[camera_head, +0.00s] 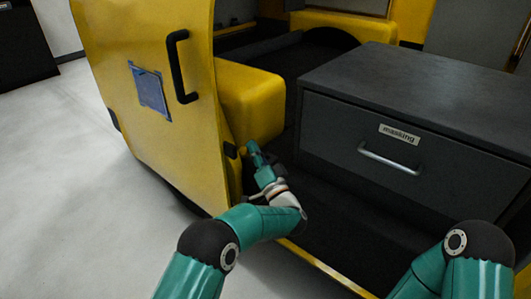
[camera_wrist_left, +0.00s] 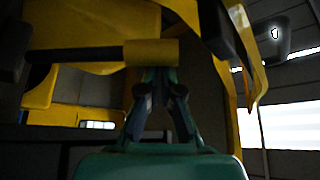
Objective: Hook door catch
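The yellow door (camera_head: 155,95) stands open at the left in the head view. A small dark part (camera_head: 230,150), perhaps the door catch, shows at its lower right edge. My left gripper (camera_head: 255,153) is beside that edge, fingers pointing up. In the left wrist view, a dark rod (camera_wrist_left: 75,54) with a yellow end piece (camera_wrist_left: 152,53) crosses just ahead of my left gripper (camera_wrist_left: 158,76). Its fingers converge and look shut; the tips are at the yellow piece and partly hidden, so a hold cannot be made out. My right gripper is outside the view; only my right arm shows.
A grey drawer cabinet (camera_head: 430,90) with a metal handle (camera_head: 390,158) stands close to the right of my left gripper. A yellow block (camera_head: 250,103) lies behind the gripper. The door has a black handle (camera_head: 178,68). The grey floor (camera_head: 50,180) at the left is clear.

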